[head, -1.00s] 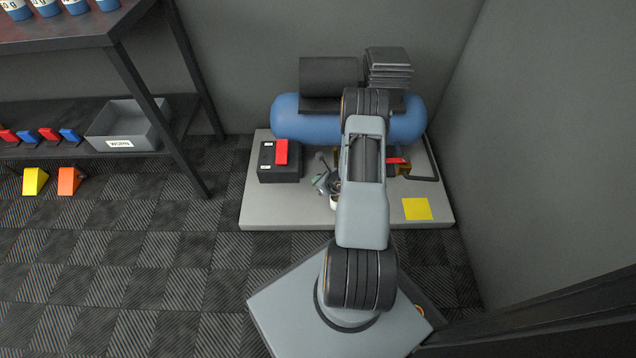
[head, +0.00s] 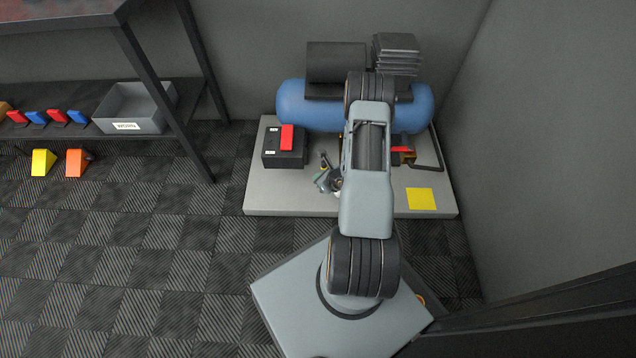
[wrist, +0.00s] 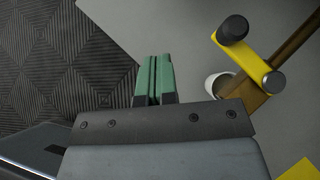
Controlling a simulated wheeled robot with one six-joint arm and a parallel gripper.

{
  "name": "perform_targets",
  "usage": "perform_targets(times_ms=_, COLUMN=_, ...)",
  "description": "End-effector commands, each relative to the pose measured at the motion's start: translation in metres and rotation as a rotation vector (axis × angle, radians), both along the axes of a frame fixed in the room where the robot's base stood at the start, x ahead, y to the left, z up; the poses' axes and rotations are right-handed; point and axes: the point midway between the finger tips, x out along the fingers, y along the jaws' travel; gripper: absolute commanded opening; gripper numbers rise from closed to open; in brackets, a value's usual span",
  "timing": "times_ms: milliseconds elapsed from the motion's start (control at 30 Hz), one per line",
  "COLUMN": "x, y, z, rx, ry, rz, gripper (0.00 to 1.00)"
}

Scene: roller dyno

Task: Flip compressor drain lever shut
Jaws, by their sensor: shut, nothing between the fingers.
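The drain lever (wrist: 245,60) shows in the wrist view as a yellow bar with a black knob (wrist: 233,28) at its upper left end and a dark round cap at its lower right end. It lies across a brass pipe (wrist: 292,57), above a white cup (wrist: 218,86). My gripper (wrist: 154,62) has green fingertips, closed together and empty, left of the lever and apart from it in the picture. In the head view my gripper (head: 320,177) shows left of my arm, over the platform. My arm hides most of the lever area there.
The blue compressor tank (head: 292,106) stands on a grey platform (head: 270,203). A black box (head: 272,158) with a red switch (head: 287,137) is at left, a red handle (head: 399,149) at right. A yellow square (head: 420,198) lies front right. A wall closes the right side.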

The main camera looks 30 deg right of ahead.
Motion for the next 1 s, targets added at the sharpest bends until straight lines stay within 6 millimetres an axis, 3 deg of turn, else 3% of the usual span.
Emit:
perform_targets(times_ms=33, x=-0.005, y=0.005, z=0.016, rx=0.000, ry=-0.003, rz=-0.001, gripper=0.00)
perform_targets(times_ms=400, x=-0.039, y=0.033, z=0.056, rx=-0.002, ry=-0.003, rz=-0.009, gripper=0.00)
perform_targets(times_ms=1000, x=-0.049, y=0.043, z=0.066, rx=-0.002, ry=-0.004, rz=-0.006, gripper=0.00)
